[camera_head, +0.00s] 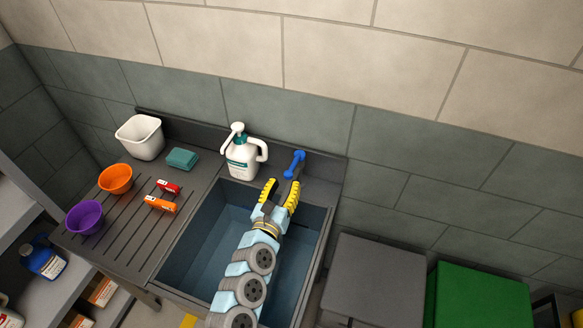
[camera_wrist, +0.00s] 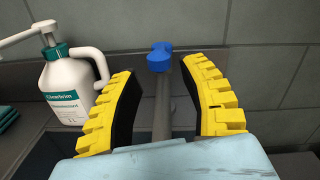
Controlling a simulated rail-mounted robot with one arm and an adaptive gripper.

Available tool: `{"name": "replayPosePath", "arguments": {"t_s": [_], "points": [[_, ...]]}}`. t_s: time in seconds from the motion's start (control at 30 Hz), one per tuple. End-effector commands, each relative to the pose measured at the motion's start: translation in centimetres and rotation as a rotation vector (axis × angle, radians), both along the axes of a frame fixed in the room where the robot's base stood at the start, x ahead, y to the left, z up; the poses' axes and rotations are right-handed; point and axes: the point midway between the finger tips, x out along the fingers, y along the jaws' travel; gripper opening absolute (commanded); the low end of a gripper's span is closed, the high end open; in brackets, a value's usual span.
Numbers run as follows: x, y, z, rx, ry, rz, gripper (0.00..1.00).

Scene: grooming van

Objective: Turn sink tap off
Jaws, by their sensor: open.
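The sink tap has a blue lever handle (camera_head: 294,163) at the back rim of the sink basin (camera_head: 190,248). In the wrist view the blue handle (camera_wrist: 160,57) tops a grey tap body (camera_wrist: 162,105) that runs down between my fingers. My gripper (camera_head: 279,185) is open over the back of the basin, its yellow fingers on either side of the tap in the wrist view (camera_wrist: 163,90). The fingertips look apart from the handle. I cannot tell whether water runs; the lower part of the tap is hidden by my gripper.
A white pump bottle (camera_head: 243,158) stands close left of the tap. On the drainboard (camera_head: 125,238) are a white bin (camera_head: 140,138), a teal cloth (camera_head: 182,159), orange and purple bowls (camera_head: 115,179) and small red and orange items (camera_head: 160,204). Grey and green boxes (camera_head: 480,298) stand right.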

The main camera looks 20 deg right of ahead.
Motion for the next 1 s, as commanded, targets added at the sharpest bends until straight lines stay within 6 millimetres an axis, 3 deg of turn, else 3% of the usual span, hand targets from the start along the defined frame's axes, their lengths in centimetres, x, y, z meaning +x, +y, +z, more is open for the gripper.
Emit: {"name": "replayPosePath", "arguments": {"t_s": [0.5, 1.0], "points": [[4.4, -3.5, 0.1, -0.002, -0.002, 0.002, 0.43], [5.0, -4.0, 0.0, 0.001, -0.001, 0.0, 0.43]]}}
